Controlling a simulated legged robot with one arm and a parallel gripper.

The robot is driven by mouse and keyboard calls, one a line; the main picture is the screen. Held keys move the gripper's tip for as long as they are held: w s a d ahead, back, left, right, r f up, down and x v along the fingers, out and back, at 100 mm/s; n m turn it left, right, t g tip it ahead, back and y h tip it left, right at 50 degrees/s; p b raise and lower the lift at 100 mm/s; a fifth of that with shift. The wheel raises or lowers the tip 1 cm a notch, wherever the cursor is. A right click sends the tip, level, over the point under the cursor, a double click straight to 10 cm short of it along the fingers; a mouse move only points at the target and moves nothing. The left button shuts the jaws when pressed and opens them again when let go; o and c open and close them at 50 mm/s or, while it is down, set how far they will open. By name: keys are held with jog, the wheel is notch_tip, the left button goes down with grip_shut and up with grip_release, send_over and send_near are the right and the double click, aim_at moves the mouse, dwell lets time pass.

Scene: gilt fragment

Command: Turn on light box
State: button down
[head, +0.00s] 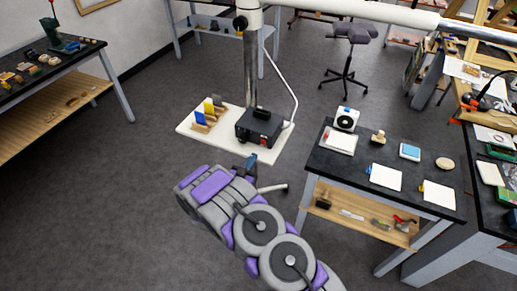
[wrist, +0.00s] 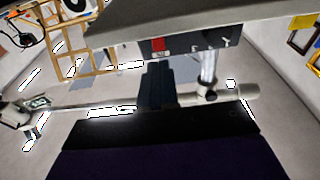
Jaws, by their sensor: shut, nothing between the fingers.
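A black box (head: 260,127) with a handle on top stands on a white board beside a metal pole; it may be the light box, but I cannot tell for sure. In the wrist view, which looks upside down, a dark panel (wrist: 190,44) shows a red switch (wrist: 158,45) and small knobs. My gripper (head: 249,164) is just in front of the white board, near the box. In the wrist view my gripper (wrist: 157,72) is shut and empty, with its tips close to the red switch; I cannot tell whether they touch.
The white board (head: 193,127) also carries yellow and blue cards (head: 212,112). A black-topped table (head: 334,172) with papers and a white device (head: 346,119) stands to the right. A workbench (head: 50,75) is at the left. Open grey floor (head: 110,190) lies between.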

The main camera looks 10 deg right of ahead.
aim_at(263, 141)
jog(key=shift+b+x, duration=0.45)
jog(key=shift+x, duration=2.7)
jog(key=shift+w+d+r+g+y+p, duration=0.1)
jog(key=shift+r+g+y+p, duration=0.1)
jog(key=shift+r+g+p, duration=0.25)
jog(key=shift+w+d+r+g+y+p, duration=0.15)
jog(key=shift+r+y+p, duration=0.1)
jog(key=shift+p, duration=0.25)
jog(key=shift+w+a+r+g+y+p, duration=0.15)
jog(key=shift+r+g+y+p, duration=0.1)
jog(key=shift+g+p, duration=0.2)
jog(key=shift+f, duration=0.3)
jog(key=shift+d, duration=0.2)
